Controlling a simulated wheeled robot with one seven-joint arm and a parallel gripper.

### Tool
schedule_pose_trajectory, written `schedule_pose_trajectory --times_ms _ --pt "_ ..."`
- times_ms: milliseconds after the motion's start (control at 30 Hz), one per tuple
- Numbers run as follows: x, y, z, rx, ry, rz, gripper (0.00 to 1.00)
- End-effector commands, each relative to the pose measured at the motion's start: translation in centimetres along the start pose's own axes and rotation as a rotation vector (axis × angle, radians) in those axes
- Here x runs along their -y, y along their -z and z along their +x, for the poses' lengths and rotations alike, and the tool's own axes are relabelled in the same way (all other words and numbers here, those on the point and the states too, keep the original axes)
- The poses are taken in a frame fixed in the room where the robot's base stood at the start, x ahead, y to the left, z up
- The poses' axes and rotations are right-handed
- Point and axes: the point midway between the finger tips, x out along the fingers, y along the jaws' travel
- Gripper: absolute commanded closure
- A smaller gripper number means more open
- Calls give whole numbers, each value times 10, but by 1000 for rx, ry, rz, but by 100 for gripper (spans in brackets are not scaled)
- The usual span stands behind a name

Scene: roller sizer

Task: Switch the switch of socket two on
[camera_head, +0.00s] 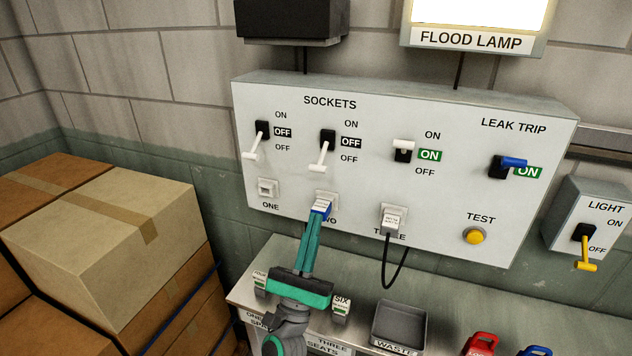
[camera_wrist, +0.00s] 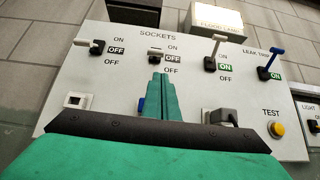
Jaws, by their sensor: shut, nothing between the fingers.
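The switch of socket two (camera_head: 323,155) is on the grey sockets panel (camera_head: 360,185), its white lever tilted down and its indicator reading OFF. It also shows in the wrist view (camera_wrist: 158,56), just above the fingertips. Below it, socket two holds a blue plug with a white label (camera_head: 321,206), partly hidden behind my fingers in the wrist view. My gripper (camera_head: 317,222) is shut and empty, its teal fingers pointing up at the panel, below the switch. The fingertips (camera_wrist: 160,78) overlap the plug in the head view; I cannot tell whether they touch it.
Switch one (camera_head: 256,146) reads OFF; switch three (camera_head: 403,149) and the leak trip (camera_head: 509,165) read ON. A grey plug with a black cable (camera_head: 392,219) sits in socket three. Below are a bench with a waste tray (camera_head: 400,325) and a plug labelled six (camera_head: 341,305). Cardboard boxes (camera_head: 105,225) stand left.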

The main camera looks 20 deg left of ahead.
Motion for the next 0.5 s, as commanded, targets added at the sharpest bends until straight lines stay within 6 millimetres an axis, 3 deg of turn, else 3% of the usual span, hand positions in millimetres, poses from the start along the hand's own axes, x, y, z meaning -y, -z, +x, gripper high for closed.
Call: schedule_pose_trajectory --times_ms 233,500 --pt "-9 -2 7 1 -9 11 100" --pt "-12 -4 50 3 -11 14 100"
